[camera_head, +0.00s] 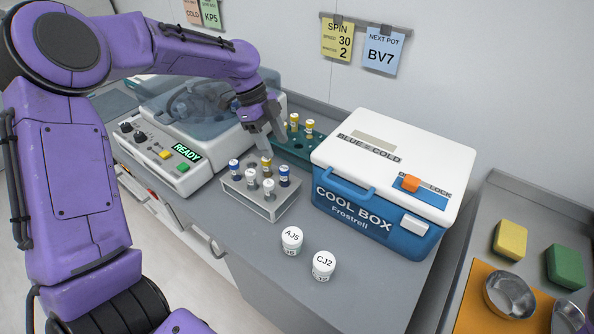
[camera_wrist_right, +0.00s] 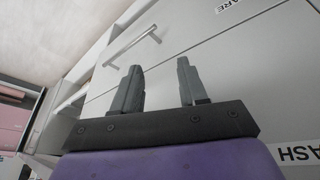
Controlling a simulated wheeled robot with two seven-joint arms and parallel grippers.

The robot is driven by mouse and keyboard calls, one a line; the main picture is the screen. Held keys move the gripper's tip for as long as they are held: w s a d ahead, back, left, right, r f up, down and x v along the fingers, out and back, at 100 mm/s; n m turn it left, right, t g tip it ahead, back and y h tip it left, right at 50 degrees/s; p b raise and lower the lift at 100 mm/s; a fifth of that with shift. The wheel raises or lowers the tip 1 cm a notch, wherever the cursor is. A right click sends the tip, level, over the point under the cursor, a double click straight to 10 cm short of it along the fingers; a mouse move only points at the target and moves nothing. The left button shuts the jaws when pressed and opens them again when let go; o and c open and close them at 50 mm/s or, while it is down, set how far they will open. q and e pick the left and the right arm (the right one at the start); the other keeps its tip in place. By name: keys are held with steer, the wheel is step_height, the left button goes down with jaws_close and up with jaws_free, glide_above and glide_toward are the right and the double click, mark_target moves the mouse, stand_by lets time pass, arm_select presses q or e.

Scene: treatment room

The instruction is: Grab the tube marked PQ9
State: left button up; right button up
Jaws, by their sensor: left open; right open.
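A grey rack (camera_head: 262,207) on the counter holds several tubes with blue, white and yellow-brown caps. A green rack (camera_head: 299,146) behind it holds tubes with yellow caps (camera_head: 309,126). The markings on the tubes are too small to read, so I cannot tell which is PQ9. My left gripper (camera_head: 267,145) is open, pointing down just above and behind the grey rack, near the yellow-brown capped tube (camera_head: 266,165). It holds nothing that I can see. My right gripper (camera_wrist_right: 159,88) shows in the right wrist view, open and empty, in front of white cabinet drawers.
A centrifuge (camera_head: 172,140) with a READY display stands left of the racks. A blue and white cool box (camera_head: 375,200) stands right of them. Two white pots, AJ5 (camera_head: 291,240) and CJ2 (camera_head: 323,265), stand in front. A side table at right holds sponges (camera_head: 510,240) and metal bowls.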

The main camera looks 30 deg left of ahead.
mark_target(282, 167)
arm_select(q)
steer(key=f, duration=0.1)
steer(key=s+d+f, duration=0.1)
steer(key=s+f, duration=0.1)
steer(key=shift+d+f, duration=0.1)
steer(key=shift+d, duration=0.25)
steer(key=shift+s+d+f+p, duration=0.1)
steer(key=shift+d+f+p, duration=0.05)
steer(key=shift+f+p, duration=0.25)
steer(key=f, duration=0.1)
steer(key=w+d+f+p, duration=0.1)
steer(key=f, duration=0.3)
steer(key=shift+w+d, duration=0.25)
steer(key=shift+d, duration=0.05)
steer(key=shift+s+r, duration=0.15)
steer(key=shift+s, duration=0.15)
steer(key=shift+w, duration=0.1)
jaws_close()
arm_select(e)
steer(key=shift+s+r, duration=0.3)
steer(key=shift+r, duration=0.3)
steer(key=shift+s+r, duration=0.3)
steer(key=shift+r, duration=0.3)
